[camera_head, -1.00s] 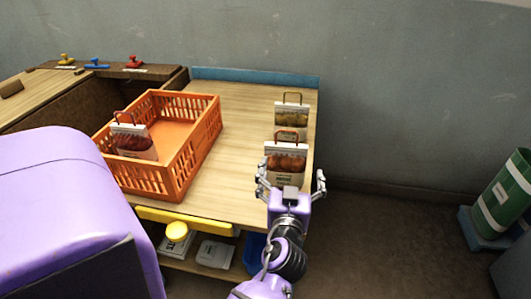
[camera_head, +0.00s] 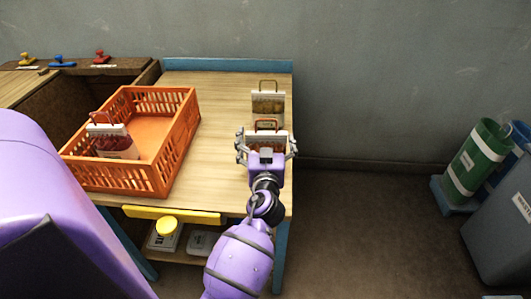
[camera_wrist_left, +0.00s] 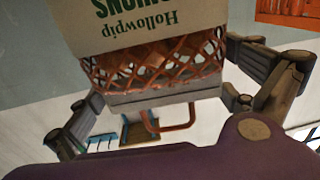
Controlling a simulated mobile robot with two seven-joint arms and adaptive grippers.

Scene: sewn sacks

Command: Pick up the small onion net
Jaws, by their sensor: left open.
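The near onion net (camera_head: 267,136), with a reddish-brown handle and a pale label, stands upright near the table's right edge. My left gripper (camera_head: 267,147) is open, with a finger on either side of it, and hides its lower part. In the left wrist view this net (camera_wrist_left: 150,62) shows its brown mesh and a label reading "Hollowpip" and "onions", between the spread fingers; I cannot tell if they touch it. A similar net (camera_head: 268,103) stands just behind it. Another net (camera_head: 115,143) with a red handle leans inside the orange crate. My right gripper is out of view.
The orange crate (camera_head: 175,158) stands on the left of the wooden table (camera_head: 222,115). A blue rim (camera_head: 225,65) closes the table's back. A yellow bar (camera_head: 170,215) runs along the front. Green and grey bins (camera_head: 478,155) stand far right. The tabletop between crate and nets is clear.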

